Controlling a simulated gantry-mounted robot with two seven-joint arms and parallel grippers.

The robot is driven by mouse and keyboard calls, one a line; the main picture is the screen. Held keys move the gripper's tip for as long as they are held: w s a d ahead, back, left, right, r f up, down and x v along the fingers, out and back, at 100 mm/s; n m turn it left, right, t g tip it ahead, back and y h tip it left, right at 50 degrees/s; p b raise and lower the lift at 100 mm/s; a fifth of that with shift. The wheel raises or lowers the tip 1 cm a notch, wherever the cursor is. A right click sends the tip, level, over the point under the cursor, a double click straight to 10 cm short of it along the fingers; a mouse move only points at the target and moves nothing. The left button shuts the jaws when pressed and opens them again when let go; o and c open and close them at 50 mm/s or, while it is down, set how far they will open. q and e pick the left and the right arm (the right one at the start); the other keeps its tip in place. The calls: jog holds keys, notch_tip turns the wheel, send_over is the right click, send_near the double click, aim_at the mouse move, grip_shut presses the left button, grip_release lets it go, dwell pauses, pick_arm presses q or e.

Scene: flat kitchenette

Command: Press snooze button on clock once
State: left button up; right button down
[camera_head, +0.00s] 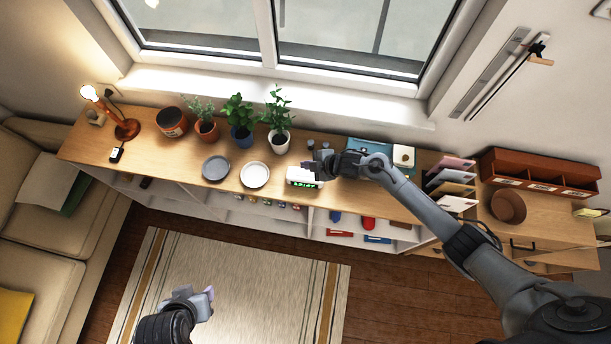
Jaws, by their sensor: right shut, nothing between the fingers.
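The clock (301,178) is a small white box with a green lit display, standing near the front edge of the wooden cabinet top. My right gripper (311,155) is shut and empty. It is over or just behind the clock's top right side; I cannot tell whether it touches the clock. The snooze button cannot be made out at this size. My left gripper (206,299) is low in the picture, in front of the cabinet and above the rug, far from the clock. Its fingers are too small and angled to judge.
A white plate (255,175) and a grey plate (216,168) lie left of the clock. Potted plants (241,121) stand behind them along the window. Behind my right wrist is a blue item (369,147). A letter rack (449,183) and a brown bowl (508,206) are at right.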

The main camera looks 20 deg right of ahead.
jog(key=b, duration=0.3)
send_over(299, 172)
jog(key=s+d, duration=0.2)
jog(key=s, duration=0.1)
jog(key=f, duration=0.4)
jog(key=shift+w+d+f, duration=0.1)
jog(key=shift+w+d, duration=0.1)
jog(key=shift+w, duration=0.05)
jog(key=shift+f, duration=0.3)
dwell(0.4)
jog(key=shift+f, duration=0.1)
dwell(0.3)
jog(key=shift+f+b, duration=0.3)
jog(key=shift+b, duration=0.15)
jog(key=shift+f, duration=0.15)
dwell(0.4)
